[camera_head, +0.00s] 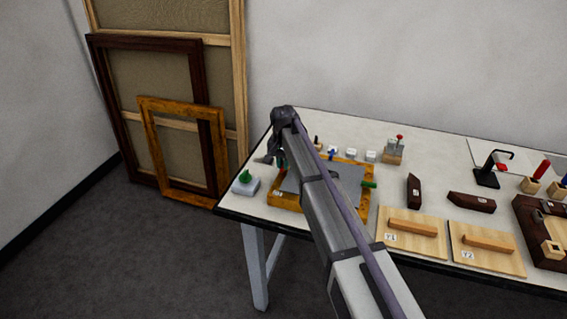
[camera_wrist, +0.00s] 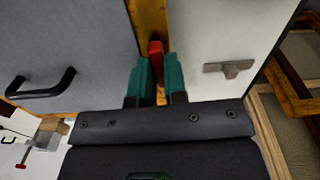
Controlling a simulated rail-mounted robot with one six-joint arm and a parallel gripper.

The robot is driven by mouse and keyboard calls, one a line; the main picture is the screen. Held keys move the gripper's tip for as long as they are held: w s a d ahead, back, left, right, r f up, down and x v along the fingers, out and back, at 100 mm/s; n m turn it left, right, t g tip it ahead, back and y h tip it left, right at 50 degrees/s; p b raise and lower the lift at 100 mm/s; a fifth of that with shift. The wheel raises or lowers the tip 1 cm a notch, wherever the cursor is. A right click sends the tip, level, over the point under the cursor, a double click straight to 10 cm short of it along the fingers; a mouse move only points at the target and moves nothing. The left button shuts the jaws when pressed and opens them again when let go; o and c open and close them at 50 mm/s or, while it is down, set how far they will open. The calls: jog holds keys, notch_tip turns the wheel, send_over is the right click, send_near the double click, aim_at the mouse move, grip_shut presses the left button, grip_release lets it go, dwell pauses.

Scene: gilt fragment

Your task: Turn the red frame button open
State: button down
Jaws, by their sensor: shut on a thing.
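The red frame button (camera_wrist: 156,48) stands between the green fingers of my gripper (camera_wrist: 158,72) in the wrist view. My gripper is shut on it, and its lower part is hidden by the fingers. The button sits at the gilt frame (camera_wrist: 150,17), whose strip runs up the picture beside a grey panel (camera_wrist: 85,30). In the head view my gripper (camera_head: 274,156) is at the left side of the gilt frame (camera_head: 363,207), which lies flat on the table with the grey panel inside. My arm hides part of the frame, and I cannot make out the red button there.
A green button (camera_head: 369,184) and a blue one (camera_head: 332,153) are on the frame's other sides. The panel has a black handle (camera_wrist: 40,86). A pale block (camera_head: 246,187) stands left of the frame. Wooden boards (camera_head: 411,232) lie right. Large frames (camera_head: 165,110) lean on the wall.

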jog(key=shift+m, duration=0.4)
jog(key=c, duration=1.2)
grip_release()
jog(key=shift+o, duration=0.2)
notch_tip(320, 180, up, 11)
jog(key=p, duration=1.1)
jog(key=shift+f, duration=0.15)
